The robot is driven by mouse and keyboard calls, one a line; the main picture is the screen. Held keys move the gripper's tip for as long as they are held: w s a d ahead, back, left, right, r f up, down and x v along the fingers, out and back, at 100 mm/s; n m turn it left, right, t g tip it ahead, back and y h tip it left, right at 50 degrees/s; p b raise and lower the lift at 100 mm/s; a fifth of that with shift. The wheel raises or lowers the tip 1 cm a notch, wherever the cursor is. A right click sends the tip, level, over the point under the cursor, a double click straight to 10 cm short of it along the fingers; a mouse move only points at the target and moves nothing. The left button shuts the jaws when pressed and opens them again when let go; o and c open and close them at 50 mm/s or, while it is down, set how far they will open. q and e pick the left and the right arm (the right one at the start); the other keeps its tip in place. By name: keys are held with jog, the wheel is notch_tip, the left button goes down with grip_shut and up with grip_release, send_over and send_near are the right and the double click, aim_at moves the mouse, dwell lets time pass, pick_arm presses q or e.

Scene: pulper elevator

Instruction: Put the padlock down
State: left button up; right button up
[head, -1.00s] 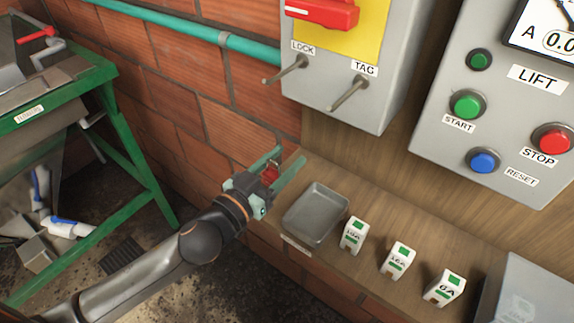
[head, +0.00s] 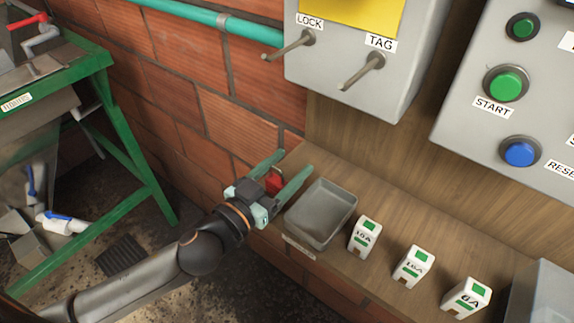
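The red padlock (head: 274,183) is at the left end of the wooden shelf, beside the grey tray (head: 322,212), with its shackle toward the wall. My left gripper (head: 297,160) reaches in from the left with its two pale green fingers on either side of the padlock. The fingers stand apart, and a gap shows between the padlock and the right-hand finger. The padlock appears to rest on the shelf, but its underside is hidden by the gripper. My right gripper is not in view.
Three white breakers marked 10A (head: 364,237), 16A (head: 413,266) and 6A (head: 466,297) stand right of the tray. LOCK (head: 291,46) and TAG (head: 363,72) pegs stick out above the shelf. A green-framed machine (head: 130,165) stands at the left.

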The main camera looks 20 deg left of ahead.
pick_arm(q)
jog(key=shift+o, duration=0.9)
jog(key=shift+r, duration=0.2)
jog(key=shift+s+f, duration=0.15)
jog(key=shift+s, duration=0.05)
jog(key=b+v, duration=0.1)
jog(key=v, duration=0.5)
jog(key=shift+s+a, duration=0.1)
jog(key=shift+s, duration=0.05)
jog(key=shift+p+v, duration=0.85)
jog(key=shift+v, duration=1.75)
